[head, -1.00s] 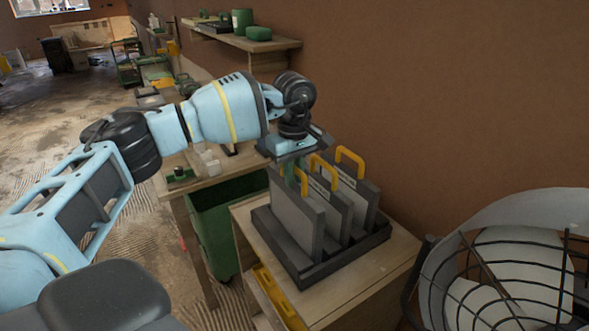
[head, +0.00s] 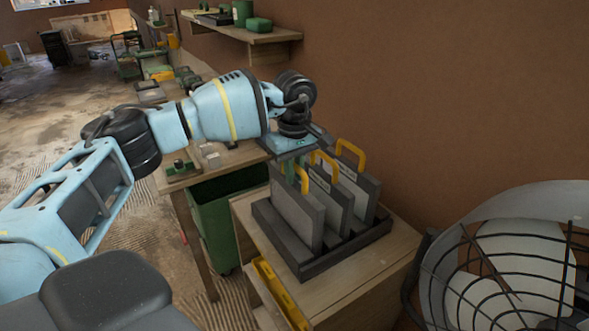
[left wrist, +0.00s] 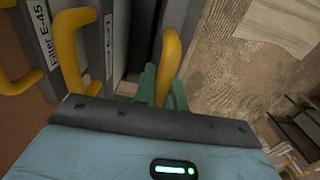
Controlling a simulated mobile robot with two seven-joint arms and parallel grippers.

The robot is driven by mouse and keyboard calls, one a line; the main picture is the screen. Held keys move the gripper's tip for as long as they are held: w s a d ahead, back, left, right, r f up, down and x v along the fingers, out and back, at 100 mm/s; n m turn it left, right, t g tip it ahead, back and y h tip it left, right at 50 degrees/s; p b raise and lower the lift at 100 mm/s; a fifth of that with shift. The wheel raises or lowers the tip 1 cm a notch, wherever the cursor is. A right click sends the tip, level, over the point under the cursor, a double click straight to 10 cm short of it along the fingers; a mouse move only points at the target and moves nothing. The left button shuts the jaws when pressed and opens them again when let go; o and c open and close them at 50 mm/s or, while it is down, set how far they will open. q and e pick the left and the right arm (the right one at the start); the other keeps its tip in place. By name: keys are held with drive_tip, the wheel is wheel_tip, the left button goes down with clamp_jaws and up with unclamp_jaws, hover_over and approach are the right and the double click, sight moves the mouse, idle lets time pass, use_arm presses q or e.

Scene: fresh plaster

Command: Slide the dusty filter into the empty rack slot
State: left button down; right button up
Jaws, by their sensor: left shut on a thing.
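My left gripper (head: 293,172) is shut on the yellow handle of the grey front filter (head: 298,210). The left wrist view shows its green fingers (left wrist: 160,88) around that handle (left wrist: 167,62). This filter stands upright at the left end of the dark rack (head: 318,263), in line with the slots; how deep its lower edge sits cannot be told. Two more filters, a middle filter (head: 328,197) and a back filter (head: 358,187), stand in the rack with yellow handles. One label reads "Filter E-45" in the left wrist view. Dust is not clearly visible. My right gripper is out of view.
The rack stands on a wooden cabinet (head: 345,297) against a brown wall. A green bin (head: 218,225) is left of it, below a wooden bench (head: 215,168). A large caged fan (head: 510,270) is at the right. A shelf (head: 255,38) is above.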

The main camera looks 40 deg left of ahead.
use_arm(q)
drive_tip(key=shift+f, duration=0.15)
drive_tip(key=c, duration=1.4)
unclamp_jaws()
drive_tip(key=shift+o, duration=0.2)
wheel_tip(320, 180, up, 6)
drive_tip(key=shift+r, duration=0.95)
drive_tip(key=shift+f, duration=0.1)
